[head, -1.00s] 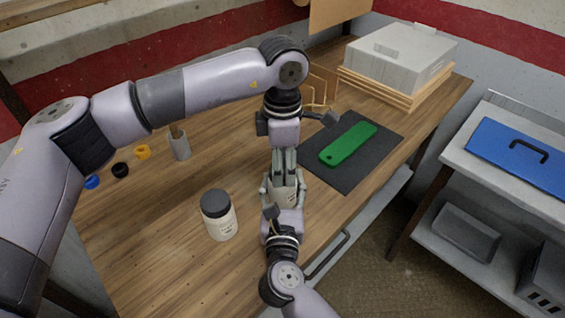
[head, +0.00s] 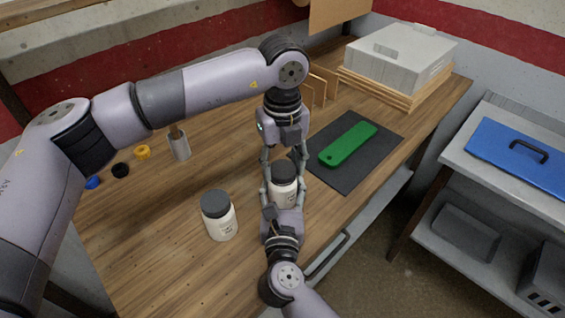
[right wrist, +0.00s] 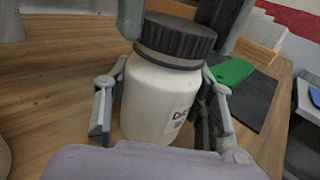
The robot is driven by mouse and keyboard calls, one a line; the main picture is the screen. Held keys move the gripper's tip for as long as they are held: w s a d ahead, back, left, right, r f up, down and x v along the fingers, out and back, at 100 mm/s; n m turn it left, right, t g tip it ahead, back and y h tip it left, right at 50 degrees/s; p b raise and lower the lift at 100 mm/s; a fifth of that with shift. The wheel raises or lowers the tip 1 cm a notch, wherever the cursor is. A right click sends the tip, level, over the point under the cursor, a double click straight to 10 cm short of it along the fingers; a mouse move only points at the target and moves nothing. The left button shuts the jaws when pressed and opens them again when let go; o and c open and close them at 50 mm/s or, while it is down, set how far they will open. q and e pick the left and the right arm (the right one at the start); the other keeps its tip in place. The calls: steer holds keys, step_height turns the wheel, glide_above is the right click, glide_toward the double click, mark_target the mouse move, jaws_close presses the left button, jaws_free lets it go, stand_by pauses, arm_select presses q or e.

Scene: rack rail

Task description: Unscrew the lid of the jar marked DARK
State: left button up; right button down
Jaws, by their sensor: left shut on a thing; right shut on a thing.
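The jar marked DARK (right wrist: 155,100) is cream-white with a ribbed dark lid (right wrist: 178,38). In the head view the jar (head: 284,190) is between my two grippers. My left gripper (head: 284,160) points down from above, shut on the lid (head: 283,171) with a finger on either side. My right gripper (head: 284,195) comes from the near side, shut on the jar body with a finger on each side. A band of neck shows below the lid.
A second white jar with a dark lid (head: 219,215) stands to the left. A green board (head: 348,144) lies on a dark mat (head: 372,175) at right. A grey cup (head: 179,148) and small blue, black and yellow rings (head: 142,152) lie farther left.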

mark_target(283, 168)
arm_select(q)
steer(key=n, duration=0.4)
steer(key=shift+r, duration=0.2)
stand_by(0.5)
steer(key=shift+r, duration=0.9)
steer(key=shift+r, duration=2)
arm_select(e)
steer(key=c, duration=0.6)
jaws_free()
steer(key=shift+c, duration=0.2)
steer(key=shift+s, duration=0.15)
